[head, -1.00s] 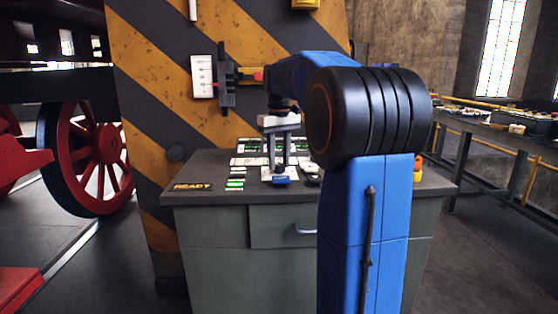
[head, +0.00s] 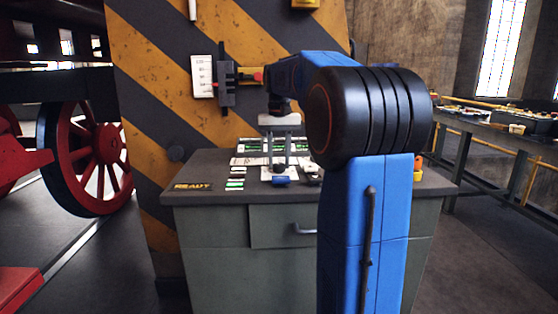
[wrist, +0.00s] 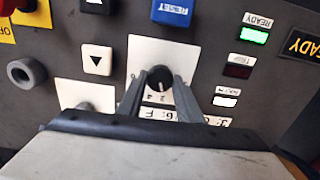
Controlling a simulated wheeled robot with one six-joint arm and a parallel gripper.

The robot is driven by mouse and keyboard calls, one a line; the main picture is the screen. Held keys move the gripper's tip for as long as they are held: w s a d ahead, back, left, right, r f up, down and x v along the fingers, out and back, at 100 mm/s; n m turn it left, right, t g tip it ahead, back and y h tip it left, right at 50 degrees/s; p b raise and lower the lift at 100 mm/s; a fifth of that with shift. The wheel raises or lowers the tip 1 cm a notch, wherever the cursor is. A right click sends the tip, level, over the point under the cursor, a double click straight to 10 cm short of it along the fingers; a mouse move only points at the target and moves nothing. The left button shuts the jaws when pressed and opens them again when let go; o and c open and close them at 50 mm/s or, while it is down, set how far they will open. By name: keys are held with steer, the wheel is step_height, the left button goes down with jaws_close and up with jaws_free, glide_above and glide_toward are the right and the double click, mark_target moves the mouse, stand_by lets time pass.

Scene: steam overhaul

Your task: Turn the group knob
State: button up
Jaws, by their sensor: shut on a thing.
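The group knob (wrist: 160,75) is a small round black knob with a white pointer line, on a white plate (wrist: 190,54) with a printed scale in the wrist view. My gripper (wrist: 157,84) has its two grey fingers on either side of the knob, shut on it. In the head view my gripper (head: 280,170) points straight down onto the desk panel, both fingers showing. The knob is too small to make out there. The lettering below it is partly hidden by my fingers.
A blue RESET button (wrist: 173,11) is close to the knob, with arrow buttons (wrist: 97,60) to the left and a lit green READY lamp (wrist: 254,35) to the right. A slider gauge (head: 226,85) is on the striped pillar behind the desk (head: 205,220).

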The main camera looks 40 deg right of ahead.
mark_target(279, 164)
steer(key=shift+m, duration=0.5)
steer(key=o, duration=1)
steer(key=shift+o, duration=0.2)
step_height(279, 164, up, 17)
steer(key=shift+r, duration=0.2)
